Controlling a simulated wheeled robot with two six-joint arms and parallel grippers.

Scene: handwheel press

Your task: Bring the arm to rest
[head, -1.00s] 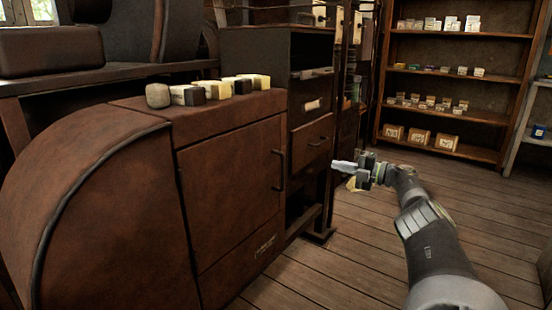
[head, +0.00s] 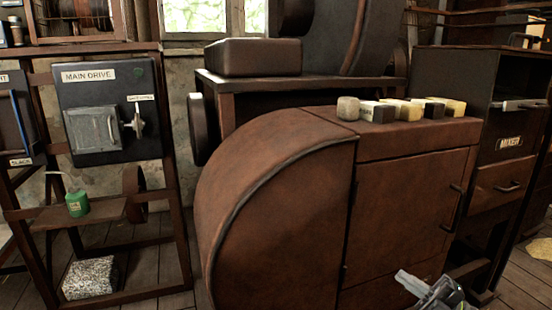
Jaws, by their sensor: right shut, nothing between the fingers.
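My right gripper (head: 421,287) shows at the bottom edge, right of the middle. It is shut and empty, in front of the lower part of the brown cabinet door (head: 402,220). I cannot tell how far it is from the door. Most of my right arm is below the picture. My left gripper is not in view.
The brown curved housing (head: 270,215) fills the middle, with several small blocks (head: 378,111) on top. A drawer unit (head: 500,180) stands at right.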

